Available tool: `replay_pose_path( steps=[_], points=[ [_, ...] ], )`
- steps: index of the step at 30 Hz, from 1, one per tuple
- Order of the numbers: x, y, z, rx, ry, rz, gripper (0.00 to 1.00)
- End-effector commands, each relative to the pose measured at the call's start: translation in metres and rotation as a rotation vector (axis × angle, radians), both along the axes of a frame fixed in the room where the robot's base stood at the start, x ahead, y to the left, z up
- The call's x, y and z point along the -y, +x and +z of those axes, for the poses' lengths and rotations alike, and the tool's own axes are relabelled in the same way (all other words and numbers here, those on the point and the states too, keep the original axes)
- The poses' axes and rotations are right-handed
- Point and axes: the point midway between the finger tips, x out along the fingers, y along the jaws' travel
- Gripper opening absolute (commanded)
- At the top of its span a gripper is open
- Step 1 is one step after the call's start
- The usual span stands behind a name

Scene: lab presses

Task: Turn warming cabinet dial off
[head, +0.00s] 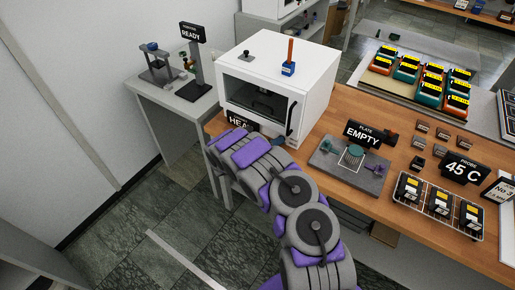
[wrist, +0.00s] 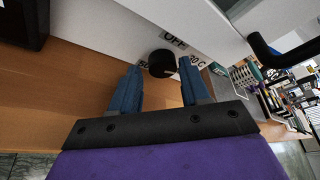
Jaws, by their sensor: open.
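The white warming cabinet (head: 300,62) stands at the left end of the wooden bench in the head view, its windowed door closed. A sign (head: 238,120) below its front is partly hidden by my arm. In the wrist view, the black round dial (wrist: 162,66) sits on the white cabinet front (wrist: 95,35). An OFF label (wrist: 173,39) is above it, with temperature labels at its sides. My gripper (wrist: 159,64) is open, its two blue fingers on either side of the dial. I cannot tell whether they touch it. The dial is not visible in the head view.
A black door handle (wrist: 262,48) is near the gripper at the upper right in the wrist view. A grey plate (head: 350,170) with an EMPTY sign lies right of the cabinet. A grey side table (head: 165,105) with a READY sign stands left.

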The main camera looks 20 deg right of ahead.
Motion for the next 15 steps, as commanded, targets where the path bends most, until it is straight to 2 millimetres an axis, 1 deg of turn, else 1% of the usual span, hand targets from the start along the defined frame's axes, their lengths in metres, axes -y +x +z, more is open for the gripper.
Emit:
replay_pose_path(
  steps=[1, 15],
  points=[
    [-0.009, -0.002, 0.004, 0.0, -0.001, 0.005, 0.46],
    [-0.103, -0.037, 0.031, 0.0, -0.002, 0.008, 0.46]
  ],
)
